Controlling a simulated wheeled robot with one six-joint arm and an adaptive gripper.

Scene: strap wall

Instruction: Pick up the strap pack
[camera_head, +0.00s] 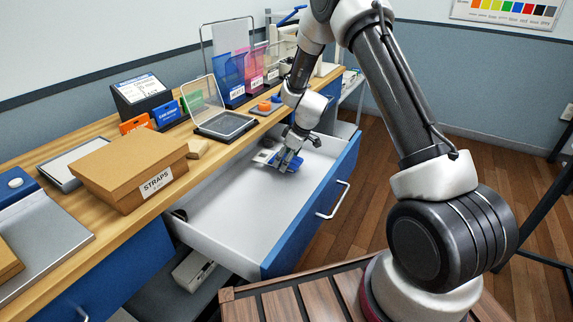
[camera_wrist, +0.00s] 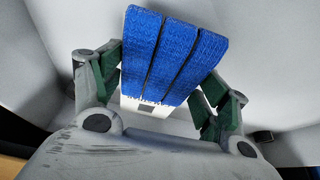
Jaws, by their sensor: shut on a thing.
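The strap pack (camera_wrist: 168,52) is a bundle of blue woven straps side by side with a white label or band at its near end. In the head view it shows as a small blue patch (camera_head: 291,165) inside the open drawer (camera_head: 225,205), toward the drawer's far end. My gripper (camera_head: 285,167) reaches down into the drawer and is shut on the pack. In the wrist view my gripper's green-padded fingers (camera_wrist: 163,85) stand on both sides of the pack. I cannot tell whether the pack touches the drawer floor.
The drawer's blue front (camera_head: 310,215) and white walls surround my gripper. A small item (camera_head: 264,156) lies left of it. The counter above holds a cardboard STRAPS box (camera_head: 130,170), a clear-lidded case (camera_head: 224,124) and file holders (camera_head: 231,80). Most of the drawer floor is bare.

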